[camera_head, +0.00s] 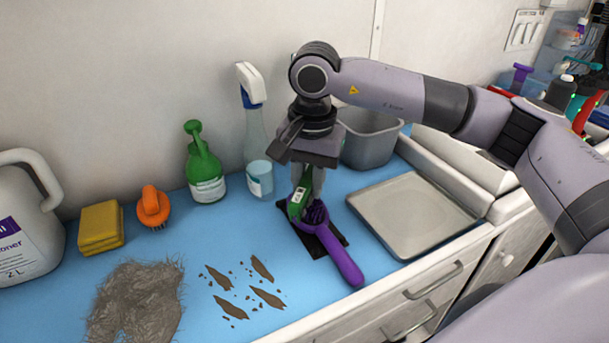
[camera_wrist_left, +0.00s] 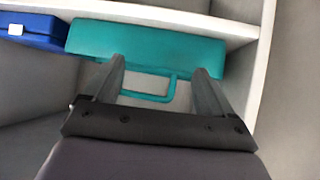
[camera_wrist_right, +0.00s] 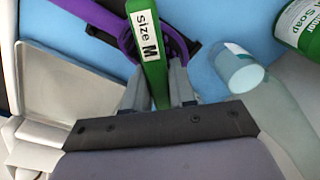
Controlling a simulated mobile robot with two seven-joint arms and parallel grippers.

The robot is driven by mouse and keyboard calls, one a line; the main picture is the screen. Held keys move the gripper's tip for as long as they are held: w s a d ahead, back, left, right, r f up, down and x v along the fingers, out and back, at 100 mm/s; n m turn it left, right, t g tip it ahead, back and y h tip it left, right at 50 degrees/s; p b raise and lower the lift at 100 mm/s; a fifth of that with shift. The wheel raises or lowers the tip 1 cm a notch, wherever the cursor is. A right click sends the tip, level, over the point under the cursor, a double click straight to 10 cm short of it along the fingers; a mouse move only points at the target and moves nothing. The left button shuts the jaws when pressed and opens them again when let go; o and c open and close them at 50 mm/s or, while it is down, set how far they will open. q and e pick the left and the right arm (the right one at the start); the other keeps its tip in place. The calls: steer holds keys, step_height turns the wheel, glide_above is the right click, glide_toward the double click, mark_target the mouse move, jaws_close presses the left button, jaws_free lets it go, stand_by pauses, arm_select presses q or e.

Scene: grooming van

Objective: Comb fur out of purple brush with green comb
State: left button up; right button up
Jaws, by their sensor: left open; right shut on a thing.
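The purple brush (camera_head: 342,258) lies on the blue counter, its handle toward the front right, with a flat black piece (camera_head: 331,238) under or beside its head. My right gripper (camera_head: 306,190) points down over the brush head and is shut on the green comb (camera_head: 298,202). In the right wrist view the green comb (camera_wrist_right: 150,55) has a "Size M" label and stands between the fingers, over the purple brush head (camera_wrist_right: 128,40). Whether its teeth touch the bristles is hidden. My left gripper (camera_wrist_left: 160,72) is open and empty, facing a shelf with a teal case; it is outside the head view.
A grey tray (camera_head: 412,215) lies right of the brush, and a grey tub (camera_head: 370,138) stands behind. Fur (camera_head: 135,300) and brown scraps lie front left.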

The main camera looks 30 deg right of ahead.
mark_target(308, 166)
steer(key=shift+s+f+b, duration=0.2)
steer(key=shift+s+b, duration=0.2)
steer(key=shift+s, duration=1.05)
steer(key=shift+w+r, duration=0.25)
steer(key=shift+w, duration=1)
steer(key=shift+w+p, duration=0.3)
steer(key=shift+w, duration=1.3)
steer(key=shift+d, duration=0.9)
steer(key=shift+s+f+b, duration=0.15)
steer(key=shift+s+b, duration=0.15)
steer(key=shift+s, duration=0.55)
steer(key=shift+s+a+b, duration=0.15)
steer(key=shift+s+b, duration=0.2)
steer(key=shift+s, duration=1.6)
steer(key=shift+f, duration=0.2)
steer(key=shift+w+r, duration=0.15)
steer(key=shift+w, duration=1.25)
steer(key=shift+w+r+p, duration=0.15)
steer(key=shift+w+p, duration=0.1)
steer(key=shift+w, duration=0.5)
steer(key=shift+w+r+p, duration=0.1)
steer(key=shift+w+p, duration=0.1)
steer(key=shift+w, duration=0.5)
steer(key=shift+r, duration=0.1)
steer(key=shift+s+r+p, duration=0.15)
steer(key=shift+r+p, duration=0.95)
steer(key=shift+r, duration=0.4)
steer(key=shift+s+r+p, duration=0.1)
steer(key=shift+r+p, duration=0.95)
steer(key=shift+r, duration=0.4)
